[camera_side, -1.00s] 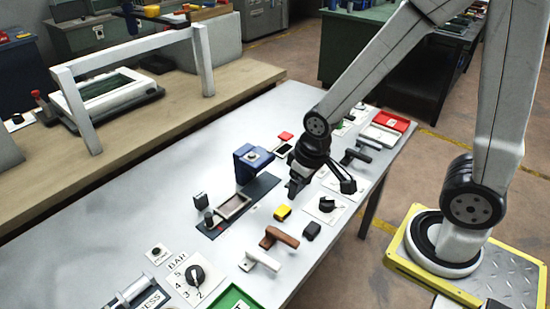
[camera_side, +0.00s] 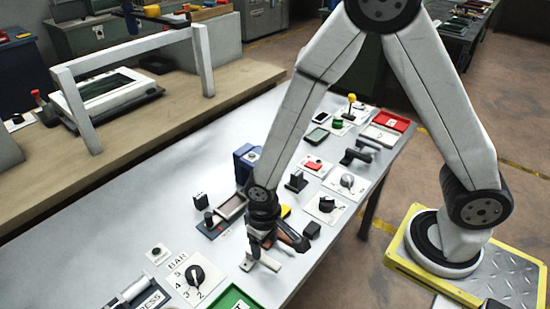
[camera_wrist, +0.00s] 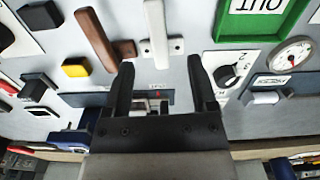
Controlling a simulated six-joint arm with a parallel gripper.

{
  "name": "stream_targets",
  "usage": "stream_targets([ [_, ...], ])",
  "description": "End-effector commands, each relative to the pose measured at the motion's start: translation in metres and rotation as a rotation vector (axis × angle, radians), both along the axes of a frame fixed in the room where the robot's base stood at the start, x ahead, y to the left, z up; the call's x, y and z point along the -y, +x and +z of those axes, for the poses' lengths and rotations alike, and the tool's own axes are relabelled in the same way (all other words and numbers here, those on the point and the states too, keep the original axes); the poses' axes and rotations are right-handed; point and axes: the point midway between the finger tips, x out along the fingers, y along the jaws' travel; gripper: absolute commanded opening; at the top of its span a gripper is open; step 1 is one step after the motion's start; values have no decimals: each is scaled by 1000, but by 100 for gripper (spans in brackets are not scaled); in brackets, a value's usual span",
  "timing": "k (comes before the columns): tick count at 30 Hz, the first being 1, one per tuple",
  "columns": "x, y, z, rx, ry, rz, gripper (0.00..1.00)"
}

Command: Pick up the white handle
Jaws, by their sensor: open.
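The white handle (camera_side: 262,262) lies near the front edge of the grey table in the side view. In the wrist view the white handle (camera_wrist: 156,30) is a long bar ahead of my gripper, in line with the gap between the fingers. My gripper (camera_wrist: 160,66) is open and empty, with its two black fingers apart. In the side view my gripper (camera_side: 264,240) hangs just above and behind the white handle and partly hides it. Whether a finger touches the handle cannot be told.
A brown handle (camera_wrist: 97,38) is left of the white one in the wrist view, close to the left finger. A yellow block (camera_wrist: 75,68) lies beyond it. A rotary knob (camera_wrist: 226,72) and a green tray (camera_wrist: 262,42) are on the right.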

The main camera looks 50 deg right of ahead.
Motion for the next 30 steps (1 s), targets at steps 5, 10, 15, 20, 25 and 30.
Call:
stream_targets([
  [5, 0, 0, -9, -1, 0, 0, 74],
  [10, 1, 1, -20, -1, 0, 0, 74],
  [15, 1, 1, -25, 1, 0, 0, 74],
  [20, 1, 1, -25, 1, 0, 0, 74],
  [25, 1, 2, -32, -2, -1, 0, 74],
  [30, 2, 4, -45, -1, 0, -1, 74],
])
